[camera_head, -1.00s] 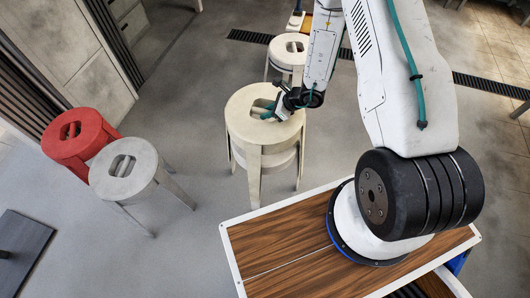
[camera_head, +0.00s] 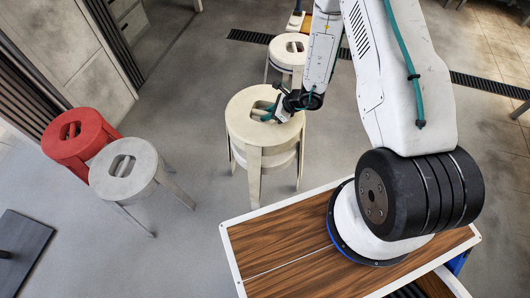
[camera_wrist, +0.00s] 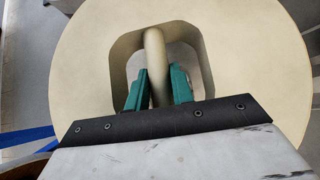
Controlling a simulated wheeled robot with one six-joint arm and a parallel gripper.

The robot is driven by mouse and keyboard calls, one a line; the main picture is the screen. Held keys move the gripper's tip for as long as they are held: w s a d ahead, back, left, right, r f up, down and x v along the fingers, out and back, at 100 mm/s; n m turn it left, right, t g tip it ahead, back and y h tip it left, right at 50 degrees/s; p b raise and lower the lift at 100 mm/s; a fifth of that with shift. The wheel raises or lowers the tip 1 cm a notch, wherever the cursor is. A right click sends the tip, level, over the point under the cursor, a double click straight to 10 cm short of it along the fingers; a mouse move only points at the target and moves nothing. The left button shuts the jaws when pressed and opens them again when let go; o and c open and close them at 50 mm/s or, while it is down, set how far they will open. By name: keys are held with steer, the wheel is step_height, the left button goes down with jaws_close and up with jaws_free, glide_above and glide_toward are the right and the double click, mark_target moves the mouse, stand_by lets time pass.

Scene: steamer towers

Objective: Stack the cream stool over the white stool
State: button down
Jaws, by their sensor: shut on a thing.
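The cream stool (camera_head: 245,129) stands upright in the middle of the head view, with a round seat and a slot crossed by a handle bar. My gripper (camera_head: 269,112) reaches down into the slot. In the wrist view its green fingers (camera_wrist: 158,88) are on both sides of the bar (camera_wrist: 155,50), shut on it. A paler, white-looking stool (camera_head: 279,161) shows under the cream seat, between its legs. The cream stool sits around and over it. Most of this lower stool is hidden, so I cannot tell whether the seats touch.
A pale grey stool (camera_head: 124,178) and a red stool (camera_head: 70,148) stand close together at the left. Another pale stool (camera_head: 290,50) stands behind the cream one. A dark low platform (camera_head: 20,250) lies at the lower left. Open floor (camera_head: 205,220) lies between.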

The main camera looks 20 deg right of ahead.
steer(key=shift+f, duration=4.25)
stand_by(3.8)
